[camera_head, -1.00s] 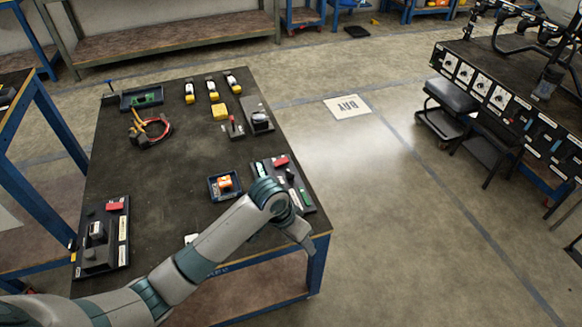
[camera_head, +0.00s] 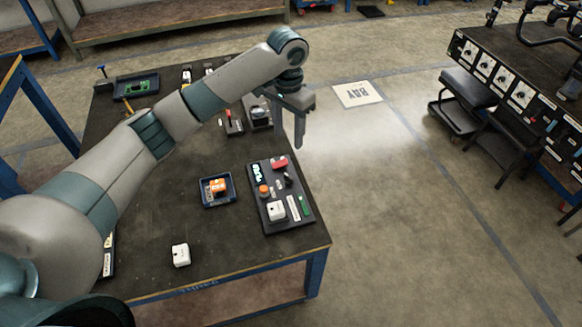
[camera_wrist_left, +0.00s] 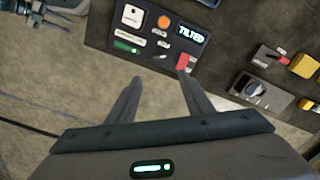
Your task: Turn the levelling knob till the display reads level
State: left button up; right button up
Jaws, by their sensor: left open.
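A dark board (camera_head: 288,225) lies at the table's right edge. Its lit display (camera_head: 257,172) reads TILTED in the left wrist view (camera_wrist_left: 190,34). An orange round knob (camera_head: 263,190) sits beside the display, and shows in the left wrist view too (camera_wrist_left: 164,21). The board also carries a white block (camera_head: 276,211), a red block (camera_head: 279,162) and a green strip (camera_head: 304,206). My left gripper (camera_head: 289,140) is open and empty, fingers down, raised beyond the board near the table's right edge. In the left wrist view its fingers (camera_wrist_left: 160,77) are apart, touching nothing.
A blue tray (camera_head: 233,201) with an orange item lies left of the board. A loose white block (camera_head: 181,255) sits near the table's front. A small device with a round dial (camera_wrist_left: 250,88) stands farther back. The mid-left tabletop is partly behind my arm.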

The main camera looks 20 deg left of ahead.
pick_arm(q)
send_over(289, 176)
notch_tip(289, 176, down, 6)
notch_tip(289, 176, down, 10)
jog(key=shift+s+r+p, duration=0.1)
jog(key=shift+p, duration=0.55)
jog(key=shift+f, duration=0.75)
pick_arm(e)
jog(key=shift+g, duration=0.5)
jog(key=s, duration=0.1)
jog(key=s+d+f, duration=0.2)
jog(key=s, duration=0.1)
jog(key=shift+r, duration=0.1)
pick_arm(q)
jog(key=c, duration=1)
jog(key=shift+c, duration=0.2)
pick_arm(e)
jog(key=shift+w+a+r, duration=0.1)
jog(key=shift+w+r, duration=0.05)
jog(key=shift+w, duration=0.1)
